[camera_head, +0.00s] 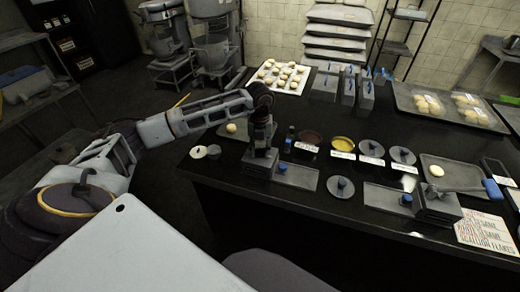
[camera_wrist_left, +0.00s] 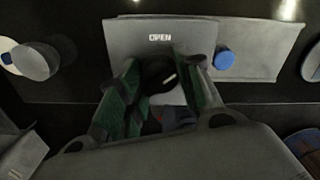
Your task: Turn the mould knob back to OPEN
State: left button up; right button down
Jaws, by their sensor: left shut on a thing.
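The mould is a grey block (camera_head: 258,168) on the near-left part of the black counter, with a flat plate (camera_head: 305,177) and a blue stud (camera_head: 282,167) at its right. In the left wrist view the mould's grey top (camera_wrist_left: 190,38) carries the word OPEN. The dark round mould knob (camera_wrist_left: 157,76) has a pale slanted mark. My left gripper (camera_head: 262,150) points down over the block. In the wrist view its green-lined fingers (camera_wrist_left: 160,92) are closed around the knob. The knob's lower part is hidden. My right gripper is out of view.
Round lids, bowls and white labels (camera_head: 343,155) lie behind. Trays of buns (camera_head: 280,77) are farther back. A grey lid (camera_head: 341,187) lies right of the plate.

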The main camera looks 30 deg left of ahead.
aim_at(260, 148)
pick_arm(q)
jog(key=n, duration=0.5)
jog(key=shift+n, duration=2.4)
jog(key=o, duration=1.1)
jog(key=shift+c, duration=0.2)
notch_tip(260, 148, up, 12)
